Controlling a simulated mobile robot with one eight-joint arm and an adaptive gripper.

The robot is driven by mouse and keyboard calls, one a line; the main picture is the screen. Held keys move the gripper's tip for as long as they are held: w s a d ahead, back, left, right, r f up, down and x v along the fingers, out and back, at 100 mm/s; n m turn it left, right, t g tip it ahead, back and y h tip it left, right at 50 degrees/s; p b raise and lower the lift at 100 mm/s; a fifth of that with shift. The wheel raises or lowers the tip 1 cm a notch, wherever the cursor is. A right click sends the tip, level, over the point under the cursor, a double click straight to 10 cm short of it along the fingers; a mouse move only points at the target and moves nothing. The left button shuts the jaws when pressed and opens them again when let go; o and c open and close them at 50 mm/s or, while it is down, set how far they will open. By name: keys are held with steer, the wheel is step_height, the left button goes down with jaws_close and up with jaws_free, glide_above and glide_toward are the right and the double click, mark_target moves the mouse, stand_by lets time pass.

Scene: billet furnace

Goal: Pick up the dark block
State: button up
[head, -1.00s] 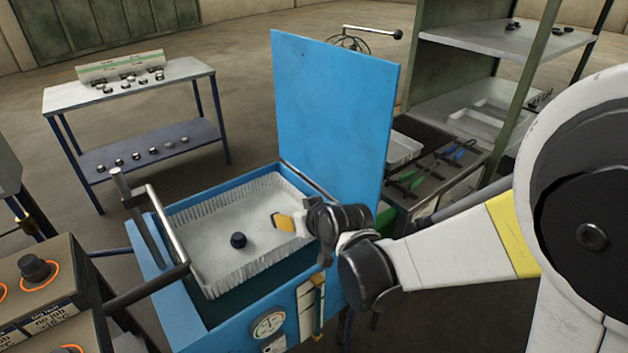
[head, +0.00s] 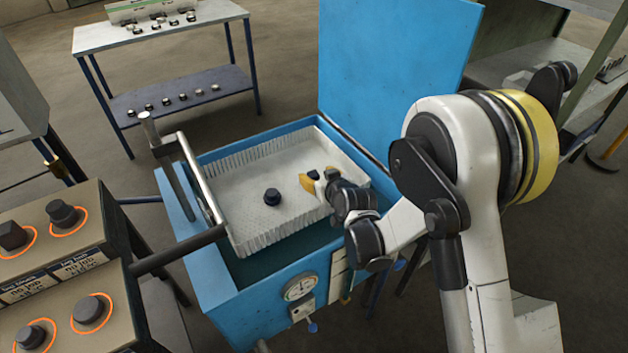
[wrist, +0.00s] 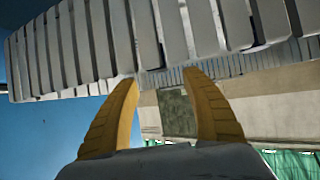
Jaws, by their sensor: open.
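The dark block (head: 272,197) is a small, roughly round dark piece standing on the floor of the pale, slatted-wall tray (head: 255,222) inside the open blue furnace box. My gripper (head: 309,180), with yellow-orange fingers, is over the right part of the tray, to the right of the block and apart from it. In the wrist view my gripper (wrist: 162,78) has its two fingers spread, with nothing held between them. The tray's slatted wall (wrist: 70,60) crosses the top of that view. I cannot make out the block there.
The raised blue lid (head: 395,70) stands behind the tray. A metal handle bar (head: 200,178) rises at the box's left edge. A control console (head: 60,265) with dark knobs is at the lower left. A table (head: 165,38) with small pieces stands at the back left.

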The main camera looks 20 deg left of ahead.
mark_target(314, 175)
steer(key=w+a+f+b, duration=0.1)
steer(key=w+f+b, duration=0.1)
steer(key=f, duration=0.1)
steer(key=shift+w+a, duration=0.3)
steer(key=shift+a, duration=0.05)
steer(key=shift+w+a+f, duration=0.15)
steer(key=shift+w+a, duration=0.05)
jaws_close()
